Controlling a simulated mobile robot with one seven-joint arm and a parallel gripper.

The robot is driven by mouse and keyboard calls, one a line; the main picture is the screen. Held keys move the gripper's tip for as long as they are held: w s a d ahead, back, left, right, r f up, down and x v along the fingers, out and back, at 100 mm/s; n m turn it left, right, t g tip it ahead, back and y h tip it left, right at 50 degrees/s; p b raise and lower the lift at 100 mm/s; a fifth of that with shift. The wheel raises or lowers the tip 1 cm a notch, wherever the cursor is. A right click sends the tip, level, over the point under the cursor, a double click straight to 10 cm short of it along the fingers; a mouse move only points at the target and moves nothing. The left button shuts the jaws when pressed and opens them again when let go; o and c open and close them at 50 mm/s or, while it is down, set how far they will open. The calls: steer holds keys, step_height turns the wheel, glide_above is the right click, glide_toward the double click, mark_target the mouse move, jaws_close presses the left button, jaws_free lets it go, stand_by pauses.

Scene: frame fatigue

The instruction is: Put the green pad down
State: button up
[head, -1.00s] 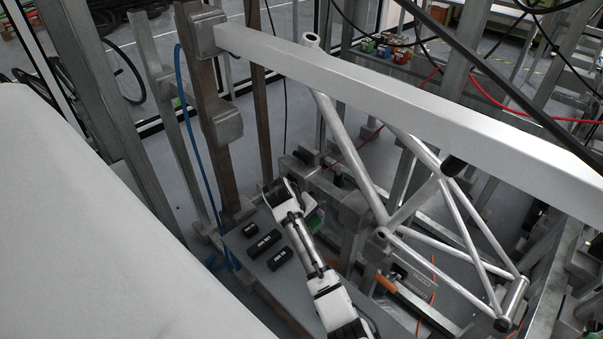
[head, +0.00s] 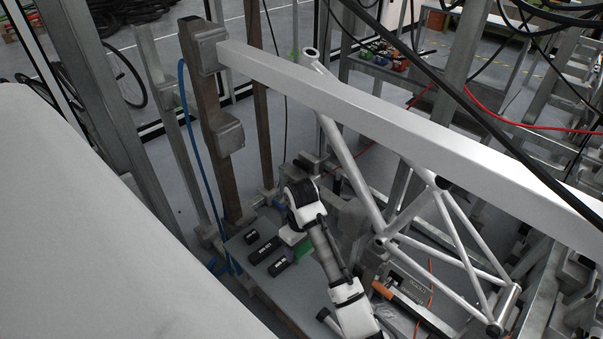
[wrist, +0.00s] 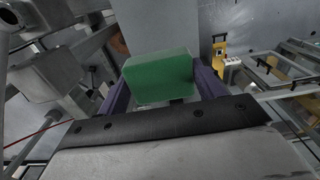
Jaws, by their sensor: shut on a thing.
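The green pad (wrist: 160,76) is a block that sits between the two purple fingers of my gripper (wrist: 158,88) in the wrist view. My gripper is shut on it. In the head view, a small part of the green pad (head: 302,251) shows beside my gripper (head: 294,240), low over the grey table (head: 285,290). My arm hides part of the pad there. I cannot tell whether the pad touches the table.
Several black blocks (head: 265,250) lie on the table left of my gripper. A silver bicycle frame (head: 350,165) stands close on the right. A long white beam (head: 400,125) crosses above. An orange-handled tool (head: 382,290) lies right of my arm.

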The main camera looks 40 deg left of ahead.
mark_target(301, 247)
steer(key=shift+s+a+f, duration=0.15)
steer(key=shift+f, duration=0.3)
steer(key=shift+d+f, duration=0.15)
steer(key=shift+f, duration=0.4)
steer(key=shift+d+f, duration=0.15)
steer(key=shift+f, duration=0.35)
steer(key=shift+a+f+b, duration=0.15)
steer(key=shift+f+b, duration=0.45)
steer(key=shift+b, duration=0.15)
steer(key=f+b, duration=0.1)
steer(key=f, duration=0.9)
steer(key=shift+d+b, duration=0.2)
steer(key=shift+b, duration=0.2)
steer(key=shift+f+p, duration=0.7)
steer(key=shift+f, duration=1.8)
steer(key=shift+f, duration=0.15)
steer(key=o, duration=0.9)
